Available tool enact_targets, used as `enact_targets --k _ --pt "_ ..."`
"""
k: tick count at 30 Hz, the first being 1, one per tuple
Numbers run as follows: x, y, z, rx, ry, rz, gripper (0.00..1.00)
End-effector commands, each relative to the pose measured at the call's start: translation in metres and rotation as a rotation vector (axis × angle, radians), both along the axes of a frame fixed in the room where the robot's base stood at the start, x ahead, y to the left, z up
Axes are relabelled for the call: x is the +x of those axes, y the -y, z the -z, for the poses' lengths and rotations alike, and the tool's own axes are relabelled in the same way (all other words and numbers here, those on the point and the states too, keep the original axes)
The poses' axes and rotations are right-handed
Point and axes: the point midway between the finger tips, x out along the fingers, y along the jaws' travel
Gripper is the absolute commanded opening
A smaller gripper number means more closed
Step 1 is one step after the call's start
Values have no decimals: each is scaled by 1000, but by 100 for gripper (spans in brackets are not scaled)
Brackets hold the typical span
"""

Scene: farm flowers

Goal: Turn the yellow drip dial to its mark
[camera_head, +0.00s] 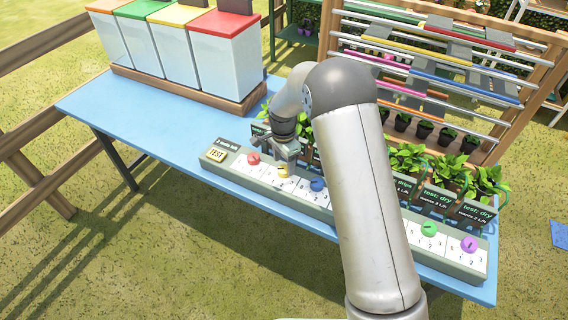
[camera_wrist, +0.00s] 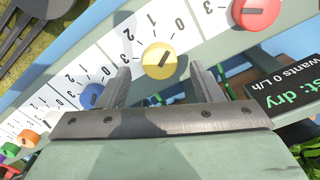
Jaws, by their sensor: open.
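The yellow drip dial (camera_wrist: 160,60) is round, with a dark pointer line, on a white numbered panel. In the wrist view it lies between my gripper's (camera_wrist: 161,82) two open fingers, near their tips, with a gap on each side. Its pointer slants toward the upper right in that view. In the head view the yellow dial (camera_head: 283,171) is small and partly covered by my gripper (camera_head: 284,156), which is just above it. The mark the dial is meant for cannot be made out clearly.
A red dial (camera_wrist: 256,14) and a blue dial (camera_wrist: 92,96) flank the yellow one on the strip. Green (camera_head: 429,229) and purple (camera_head: 469,244) dials sit further right. A dark sign (camera_wrist: 288,92) reads "wants 0 L/h". Potted plants (camera_head: 449,172) stand behind the strip. The blue table (camera_head: 160,120) is clear at left.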

Motion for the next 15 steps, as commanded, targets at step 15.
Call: enact_targets --k 15 --pt "0 1 24 0 1 -1 59"
